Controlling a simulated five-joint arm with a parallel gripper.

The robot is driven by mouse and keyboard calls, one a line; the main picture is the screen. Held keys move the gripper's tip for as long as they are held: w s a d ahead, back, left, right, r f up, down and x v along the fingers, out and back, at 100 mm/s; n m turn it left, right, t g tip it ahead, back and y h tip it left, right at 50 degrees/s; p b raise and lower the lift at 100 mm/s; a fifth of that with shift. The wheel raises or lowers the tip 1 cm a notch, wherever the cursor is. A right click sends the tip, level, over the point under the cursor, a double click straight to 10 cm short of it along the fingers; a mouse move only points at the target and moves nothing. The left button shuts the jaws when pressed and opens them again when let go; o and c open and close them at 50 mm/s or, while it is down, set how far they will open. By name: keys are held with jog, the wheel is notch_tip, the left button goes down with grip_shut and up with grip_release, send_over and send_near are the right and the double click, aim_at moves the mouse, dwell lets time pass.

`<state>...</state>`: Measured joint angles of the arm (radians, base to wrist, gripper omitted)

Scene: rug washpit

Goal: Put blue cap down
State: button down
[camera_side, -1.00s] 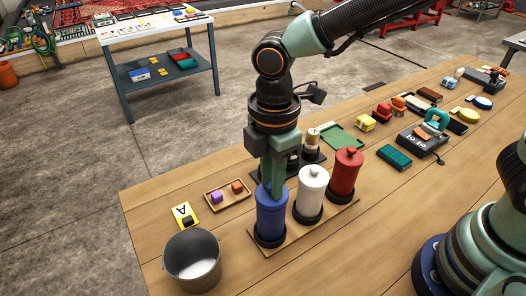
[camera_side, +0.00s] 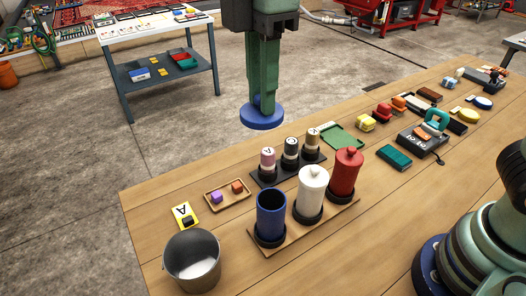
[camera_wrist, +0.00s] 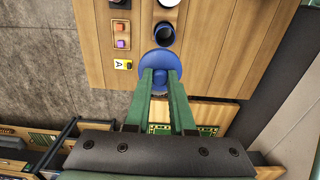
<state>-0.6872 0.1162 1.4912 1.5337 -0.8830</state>
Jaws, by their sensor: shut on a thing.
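My gripper (camera_side: 262,100) is shut on the blue cap (camera_side: 262,118), a flat round lid with a knob. It holds the cap in the air, well above the table and beyond the canisters in the side view. In the wrist view the cap (camera_wrist: 160,62) sits between my fingertips (camera_wrist: 160,80). The blue canister (camera_side: 271,216) stands upright and open on a wooden board, its dark inside showing. In the wrist view the open blue canister (camera_wrist: 164,40) shows just past the cap.
A white canister (camera_side: 311,190) and a red canister (camera_side: 346,172), both capped, stand beside the blue one. A metal bucket (camera_side: 192,276) is at front left. A small tray (camera_side: 214,206) holds purple and orange cubes. Several small bottles (camera_side: 290,148) stand behind.

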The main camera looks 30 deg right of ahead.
send_over(224, 230)
notch_tip(224, 230, down, 11)
notch_tip(224, 230, down, 14)
jog(key=shift+f, duration=2.95)
jog(key=shift+f, duration=0.1)
jog(key=c, duration=0.8)
grip_release()
jog(key=shift+o, duration=0.2)
